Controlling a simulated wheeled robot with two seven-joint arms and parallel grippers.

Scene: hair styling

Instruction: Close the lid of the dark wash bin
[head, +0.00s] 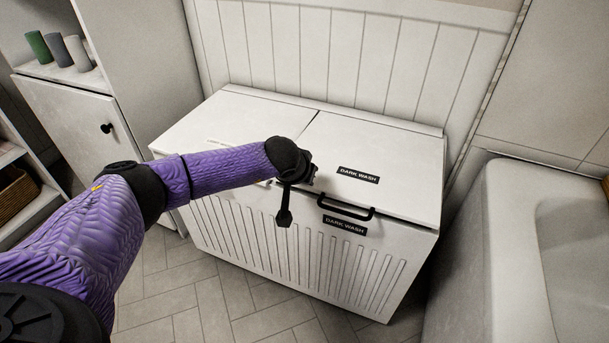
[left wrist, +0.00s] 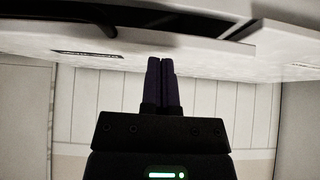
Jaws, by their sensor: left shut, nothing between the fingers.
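The dark wash bin (head: 345,265) is the right half of a white laundry chest. Its white lid (head: 400,165) carries a "DARK WASH" label (head: 358,175) and lies nearly level, with a thin dark gap under its front edge. A black handle (head: 345,210) sits at that edge. In the left wrist view the lid (left wrist: 150,62) fills the top, with a dark gap beside it. My left gripper (head: 314,176) is at the lid's front left corner. Its fingers (left wrist: 161,75) are together and empty, with tips at the lid; I cannot tell whether they touch.
The left lid (head: 245,115) of the chest lies flat beside the dark wash lid. A panelled wall (head: 350,60) stands behind. A bathtub (head: 510,240) is at the right, and a cabinet (head: 70,120) with cups is at the left. Tiled floor (head: 190,290) is clear in front.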

